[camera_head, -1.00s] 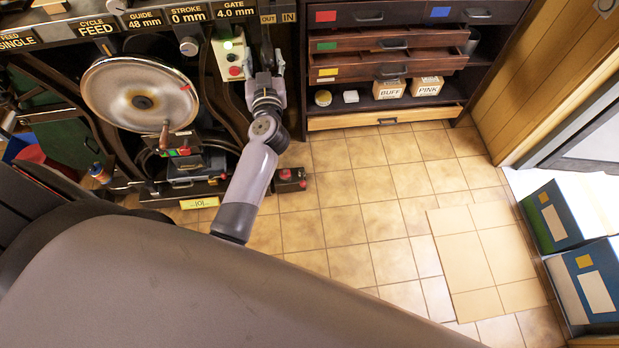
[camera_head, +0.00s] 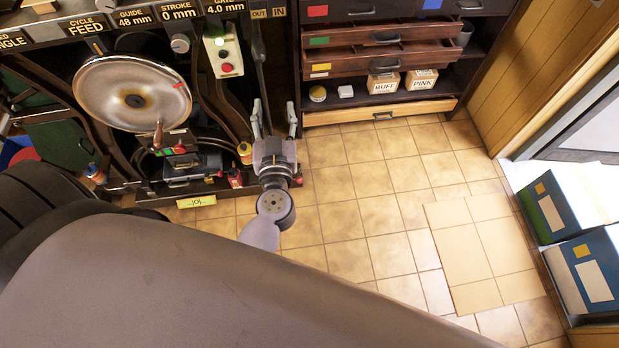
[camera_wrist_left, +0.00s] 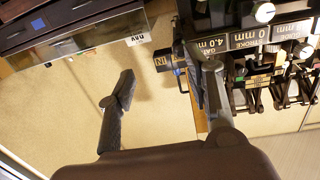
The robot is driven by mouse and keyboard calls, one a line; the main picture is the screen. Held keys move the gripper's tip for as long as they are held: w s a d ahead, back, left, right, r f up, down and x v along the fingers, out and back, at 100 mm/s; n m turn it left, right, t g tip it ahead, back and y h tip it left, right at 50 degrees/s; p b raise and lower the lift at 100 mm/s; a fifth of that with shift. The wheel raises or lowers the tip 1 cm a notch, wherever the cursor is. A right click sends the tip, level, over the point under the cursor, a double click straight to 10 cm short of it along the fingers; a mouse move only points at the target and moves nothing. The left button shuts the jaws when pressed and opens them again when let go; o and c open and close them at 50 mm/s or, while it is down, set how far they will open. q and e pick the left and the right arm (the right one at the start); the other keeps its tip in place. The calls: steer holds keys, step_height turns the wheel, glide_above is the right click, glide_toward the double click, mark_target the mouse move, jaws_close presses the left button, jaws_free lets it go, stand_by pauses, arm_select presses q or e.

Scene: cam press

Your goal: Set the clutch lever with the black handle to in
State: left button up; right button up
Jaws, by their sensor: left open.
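The clutch lever (camera_head: 258,45) is a dark upright bar on the press front, right of the white button box, with its upper end below the OUT plate (camera_head: 260,14). The IN plate (camera_head: 279,12) is just to the right. My left gripper (camera_head: 274,116) is open and empty, below the plates and in front of the lever's lower part. Touching cannot be told. My right gripper is out of view.
The button box (camera_head: 223,52) and a large metal wheel (camera_head: 133,93) are left of the lever. A drawer cabinet (camera_head: 385,60) stands close on the right, with some drawers pulled out. The tiled floor (camera_head: 370,200) in front is clear.

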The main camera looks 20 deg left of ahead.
arm_select(q)
steer(key=d+f+m+h, duration=0.2)
steer(key=d+f+h, duration=0.1)
steer(key=f, duration=0.7)
steer(key=s+d+f+m+g+h+b, duration=0.1)
steer(key=d+f+m+h, duration=0.2)
steer(key=d+f, duration=0.3)
step_height(320, 180, down, 5)
steer(key=shift+s+f+h, duration=0.15)
steer(key=shift+s+h, duration=0.15)
steer(key=shift+h, duration=0.3)
steer(key=shift+a, duration=0.1)
